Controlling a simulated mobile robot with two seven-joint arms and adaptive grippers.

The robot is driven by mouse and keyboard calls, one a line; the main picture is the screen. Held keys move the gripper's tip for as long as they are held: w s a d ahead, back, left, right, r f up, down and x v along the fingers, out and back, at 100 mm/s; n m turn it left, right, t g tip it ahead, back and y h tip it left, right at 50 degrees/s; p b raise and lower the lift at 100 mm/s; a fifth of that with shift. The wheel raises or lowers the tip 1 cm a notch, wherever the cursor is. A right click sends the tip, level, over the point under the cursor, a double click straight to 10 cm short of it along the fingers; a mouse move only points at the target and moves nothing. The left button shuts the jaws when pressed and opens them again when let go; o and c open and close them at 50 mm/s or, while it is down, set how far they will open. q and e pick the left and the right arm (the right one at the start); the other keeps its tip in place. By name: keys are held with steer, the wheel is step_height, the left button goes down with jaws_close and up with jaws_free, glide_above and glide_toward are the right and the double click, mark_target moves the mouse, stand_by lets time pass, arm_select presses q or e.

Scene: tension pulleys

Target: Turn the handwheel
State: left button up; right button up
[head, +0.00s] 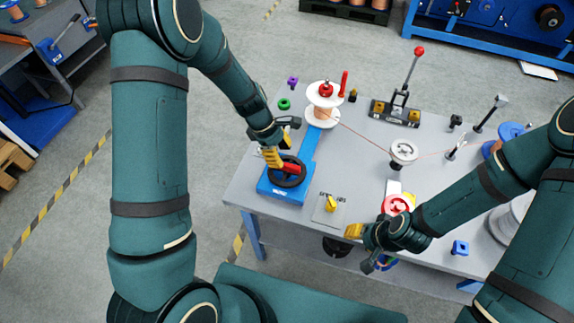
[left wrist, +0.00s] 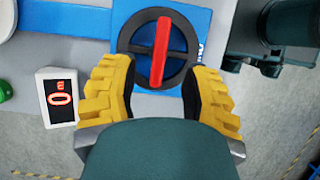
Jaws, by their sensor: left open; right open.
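The handwheel (head: 288,170) is a black ring with a red bar across it, on a blue base (head: 268,188) at the left end of the table. In the left wrist view the handwheel (left wrist: 138,38) lies just beyond my fingertips, its red bar (left wrist: 160,50) close to upright in the picture. My left gripper (head: 272,158) has yellow fingers and is at the handwheel; it also shows in the left wrist view (left wrist: 160,90), open, with the fingers apart on either side of the wheel's near part. Contact cannot be told. My right gripper (head: 358,238) is open and empty near the table's front edge.
A small display (left wrist: 60,97) with red digits stands beside the blue base. A white spool (head: 322,112) stands behind the handwheel, with a thread running to a white pulley (head: 404,151). A yellow knob (head: 332,203) on a plate is to the right.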

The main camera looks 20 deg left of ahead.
mark_target(287, 164)
arm_select(q)
steer(key=shift+b+x, duration=0.4)
steer(key=shift+x, duration=2.15)
jaws_close()
